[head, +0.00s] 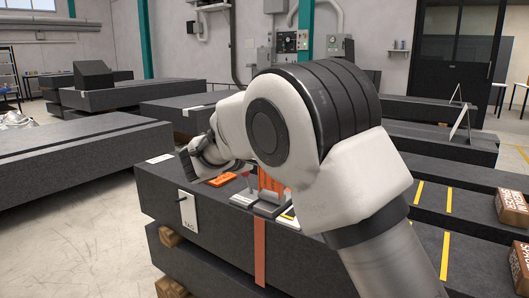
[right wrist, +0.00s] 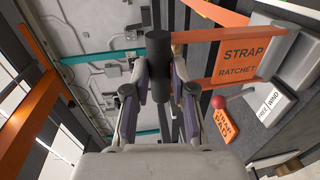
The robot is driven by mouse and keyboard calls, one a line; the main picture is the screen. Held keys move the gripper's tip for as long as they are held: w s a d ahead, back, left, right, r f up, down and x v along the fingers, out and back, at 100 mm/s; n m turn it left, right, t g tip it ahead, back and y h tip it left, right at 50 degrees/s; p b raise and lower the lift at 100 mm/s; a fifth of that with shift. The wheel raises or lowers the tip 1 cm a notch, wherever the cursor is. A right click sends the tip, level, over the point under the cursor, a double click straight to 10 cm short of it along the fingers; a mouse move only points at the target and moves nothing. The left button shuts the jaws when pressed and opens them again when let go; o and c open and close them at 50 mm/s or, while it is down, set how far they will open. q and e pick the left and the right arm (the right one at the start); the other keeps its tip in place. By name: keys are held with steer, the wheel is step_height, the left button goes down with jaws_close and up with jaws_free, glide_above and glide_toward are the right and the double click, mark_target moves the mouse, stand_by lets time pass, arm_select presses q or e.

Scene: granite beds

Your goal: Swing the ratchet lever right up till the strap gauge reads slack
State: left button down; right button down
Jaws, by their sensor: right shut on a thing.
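The ratchet lever is an orange plate (right wrist: 245,52) reading "STRAP RATCHET", with orange side bars running to a dark round handle (right wrist: 158,45). My right gripper (right wrist: 160,82) is shut on this handle, with one finger on either side. In the head view my right gripper (head: 198,160) is left of the ratchet, above the granite bed; part of the orange lever (head: 271,180) shows below my arm. The orange strap (head: 260,252) runs down the bed's front side. I cannot make out a strap gauge reading. My left gripper is not in view.
A red knob (right wrist: 219,102) sits beside a white "FREE / WIND" label (right wrist: 276,105) and an orange "STRAP PAD" tag (right wrist: 225,127). The granite bed (head: 215,250) lies below; other granite beds (head: 75,155) stand around. Cardboard boxes (head: 513,208) are at the right.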

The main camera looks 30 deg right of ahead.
steer(key=shift+s+a+f, duration=0.1)
steer(key=shift+s+f, duration=0.05)
steer(key=shift+f, duration=0.5)
steer(key=c, duration=1)
jaws_free()
steer(key=shift+c, duration=0.2)
steer(key=shift+o, duration=0.3)
steer(key=shift+d+f, duration=0.15)
steer(key=shift+d, duration=0.1)
steer(key=shift+w+a+r, duration=0.1)
steer(key=shift+w+r, duration=0.1)
steer(key=shift+r, duration=0.05)
steer(key=v, duration=0.7)
steer(key=shift+a, duration=0.2)
steer(key=shift+s, duration=0.1)
